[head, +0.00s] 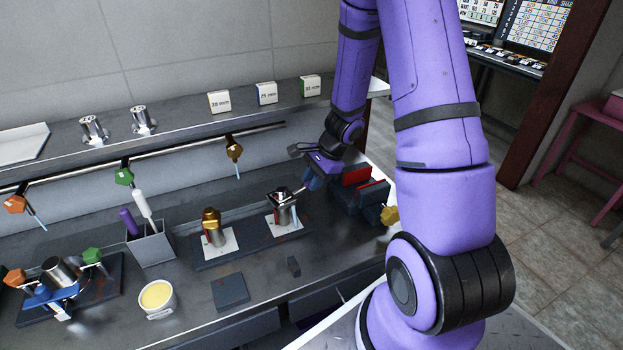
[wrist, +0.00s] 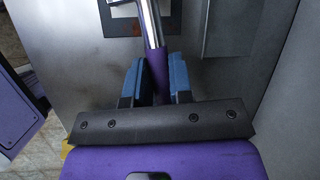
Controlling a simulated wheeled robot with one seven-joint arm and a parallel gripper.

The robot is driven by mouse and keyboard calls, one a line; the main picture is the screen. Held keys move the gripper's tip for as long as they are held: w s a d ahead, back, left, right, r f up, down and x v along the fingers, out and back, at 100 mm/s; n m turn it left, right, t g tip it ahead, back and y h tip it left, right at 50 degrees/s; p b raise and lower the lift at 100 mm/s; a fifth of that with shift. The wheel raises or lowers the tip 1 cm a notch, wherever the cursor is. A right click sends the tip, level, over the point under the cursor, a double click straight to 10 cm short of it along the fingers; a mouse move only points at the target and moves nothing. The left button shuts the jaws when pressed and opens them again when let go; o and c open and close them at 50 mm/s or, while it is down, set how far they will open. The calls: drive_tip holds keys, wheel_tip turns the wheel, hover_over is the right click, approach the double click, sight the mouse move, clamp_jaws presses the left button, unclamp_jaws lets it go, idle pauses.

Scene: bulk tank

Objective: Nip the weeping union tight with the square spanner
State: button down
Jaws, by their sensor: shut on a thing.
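My gripper (head: 313,180) is shut on the purple handle (wrist: 157,72) of a spanner, which lies between its blue fingers. The spanner's bright metal shaft (wrist: 149,22) runs forward from the fingers. In the head view the spanner reaches down-left to a silver fitting (head: 284,214) on a white pad. The spanner's head is at the fitting's top; I cannot tell whether it is seated around it. A pale blue streak shows beside that fitting. A second fitting with a brass-coloured nut (head: 211,218) stands to its left on the same dark plate (head: 249,240).
A pot of yellow paste (head: 157,296), a grey holder (head: 151,247) with purple and white handles, and a clamp (head: 60,280) stand to the left. Red and dark blocks (head: 372,194) stand close right of my gripper. A shelf (head: 180,122) with size-marked boxes runs behind.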

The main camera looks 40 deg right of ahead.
drive_tip(key=shift+s+a+m+t+h, duration=0.2)
drive_tip(key=shift+s+m+t+h, duration=0.15)
drive_tip(key=shift+s+m, duration=0.9)
drive_tip(key=shift+s+a+m+t+h, duration=0.25)
drive_tip(key=shift+s+m, duration=0.2)
drive_tip(key=shift+m, duration=0.3)
drive_tip(key=shift+s+a+m+t+h, duration=0.1)
drive_tip(key=shift+s+a+m+t, duration=0.1)
drive_tip(key=shift+s+m, duration=0.35)
drive_tip(key=shift+w, duration=0.15)
drive_tip(key=shift+w+d+r, duration=0.1)
drive_tip(key=shift+w+d, duration=0.05)
drive_tip(key=shift+w, duration=0.1)
wheel_tip(320, 180, up, 7)
idle(0.9)
drive_tip(key=shift+w, duration=0.1)
idle(0.8)
